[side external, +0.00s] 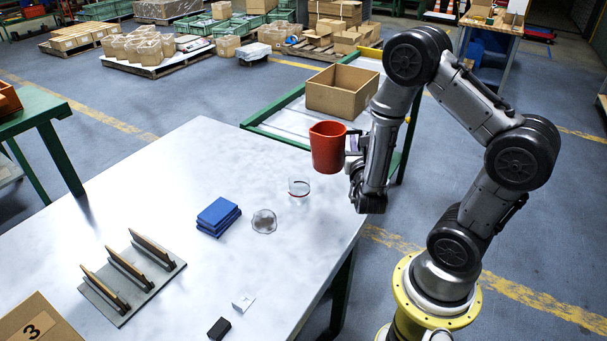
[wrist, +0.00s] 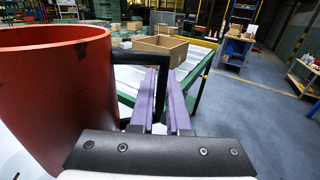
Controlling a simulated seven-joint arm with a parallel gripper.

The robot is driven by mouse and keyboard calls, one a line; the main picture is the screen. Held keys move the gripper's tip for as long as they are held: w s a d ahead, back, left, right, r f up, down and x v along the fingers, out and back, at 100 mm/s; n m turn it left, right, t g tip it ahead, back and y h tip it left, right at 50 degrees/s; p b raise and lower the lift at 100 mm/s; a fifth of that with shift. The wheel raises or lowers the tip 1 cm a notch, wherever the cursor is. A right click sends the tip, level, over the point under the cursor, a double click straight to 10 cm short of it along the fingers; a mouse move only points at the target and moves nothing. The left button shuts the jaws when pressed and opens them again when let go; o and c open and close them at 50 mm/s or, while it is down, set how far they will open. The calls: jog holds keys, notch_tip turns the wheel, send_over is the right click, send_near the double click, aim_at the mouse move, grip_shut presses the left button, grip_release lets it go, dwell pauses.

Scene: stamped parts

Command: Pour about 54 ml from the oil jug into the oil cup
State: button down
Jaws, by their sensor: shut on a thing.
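The oil jug is an orange-red jug (side external: 327,148), about upright, near the far right part of the table. It fills the left of the wrist view (wrist: 60,95), with its dark handle (wrist: 125,60) beside the fingers. My gripper (side external: 353,145) is shut on the handle; its purple fingers also show in the wrist view (wrist: 166,85). A clear glass cup with a red line (side external: 299,187), likely the oil cup, stands on the table just below and left of the jug in the side view. The jug's contents are hidden, and no stream shows.
A clear round dish (side external: 264,222) and blue blocks (side external: 218,216) are left of the cup. A rack with upright plates (side external: 130,278), a small white bracket (side external: 243,303) and a black block (side external: 219,328) lie nearer. A cardboard box (side external: 342,92) stands on the green-framed bench behind.

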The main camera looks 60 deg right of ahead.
jog(key=s+f, duration=0.1)
jog(key=f, duration=0.1)
jog(key=s+d+f+m+g, duration=0.1)
jog(key=s+f, duration=0.1)
jog(key=f, duration=0.1)
jog(key=s+f+g+h, duration=0.1)
jog(key=s+f, duration=0.1)
jog(key=f, duration=0.1)
jog(key=shift+s+d, duration=0.15)
jog(key=shift+s, duration=0.1)
jog(key=shift+m, duration=0.3)
jog(key=shift+w+a+r+n, duration=0.15)
jog(key=shift+w+r+n, duration=0.1)
jog(key=shift+r+n, duration=0.35)
jog(key=shift+w+a+r+n, duration=0.15)
jog(key=shift+w+r+n, duration=0.1)
jog(key=shift+r+n, duration=0.3)
jog(key=w+a+r+n+t, duration=0.2)
jog(key=w+r+n, duration=0.3)
jog(key=n, duration=0.4)
jog(key=shift+w+a+r+h, duration=0.2)
jog(key=shift+a+r+h, duration=0.2)
jog(key=shift+a+r, duration=0.45)
jog(key=shift+n, duration=0.25)
jog(key=shift+w+a+r+n, duration=0.2)
jog(key=shift+w+r+n, duration=0.05)
jog(key=shift+r+n, duration=0.15)
